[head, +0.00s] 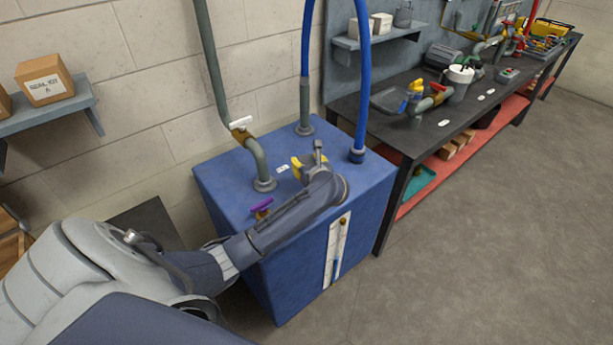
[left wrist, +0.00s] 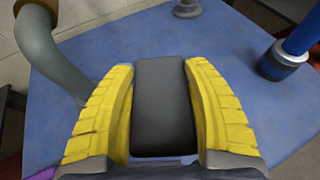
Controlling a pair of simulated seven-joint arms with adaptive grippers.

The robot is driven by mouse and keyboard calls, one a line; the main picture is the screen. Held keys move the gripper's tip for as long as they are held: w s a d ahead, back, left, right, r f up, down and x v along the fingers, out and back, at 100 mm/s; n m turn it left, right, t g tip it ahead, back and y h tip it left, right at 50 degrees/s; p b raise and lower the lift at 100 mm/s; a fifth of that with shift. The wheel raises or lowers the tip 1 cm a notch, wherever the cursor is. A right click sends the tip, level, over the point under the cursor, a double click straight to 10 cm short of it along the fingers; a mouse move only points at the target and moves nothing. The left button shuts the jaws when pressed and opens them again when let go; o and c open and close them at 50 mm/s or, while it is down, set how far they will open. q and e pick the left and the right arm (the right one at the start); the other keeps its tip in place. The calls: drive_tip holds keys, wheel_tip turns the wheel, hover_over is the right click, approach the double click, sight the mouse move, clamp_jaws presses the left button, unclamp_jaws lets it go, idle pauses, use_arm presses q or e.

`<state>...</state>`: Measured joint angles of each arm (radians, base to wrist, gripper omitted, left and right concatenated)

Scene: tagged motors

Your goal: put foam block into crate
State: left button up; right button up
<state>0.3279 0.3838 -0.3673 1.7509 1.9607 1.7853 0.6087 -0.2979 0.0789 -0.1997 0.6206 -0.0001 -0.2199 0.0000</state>
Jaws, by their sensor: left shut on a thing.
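My left gripper (head: 307,168) is above the top of the blue cabinet. In the left wrist view, its yellow ridged fingers (left wrist: 162,112) are closed on both sides of a dark grey block (left wrist: 163,95), which I take to be the foam block. The block's far end points away from the gripper. In the head view the block is too small and too covered by the gripper to make out surely. I cannot surely identify the crate; a brown wooden-looking container (head: 10,243) is partly cut off at the left edge. My right gripper is not in view.
The blue cabinet (head: 285,265) carries upright grey-green pipes (head: 262,172), a blue hose (head: 361,90) and a purple-handled valve (head: 262,208). A dark workbench (head: 455,118) with tools stands right. A shelf (head: 45,108) holds a labelled box (head: 45,80). Floor at right is clear.

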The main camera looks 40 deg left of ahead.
use_arm(q)
drive_tip(key=shift+f, duration=3.05)
drive_tip(key=shift+f, duration=0.2)
drive_tip(key=o, duration=0.8)
drive_tip(key=shift+r, duration=0.1)
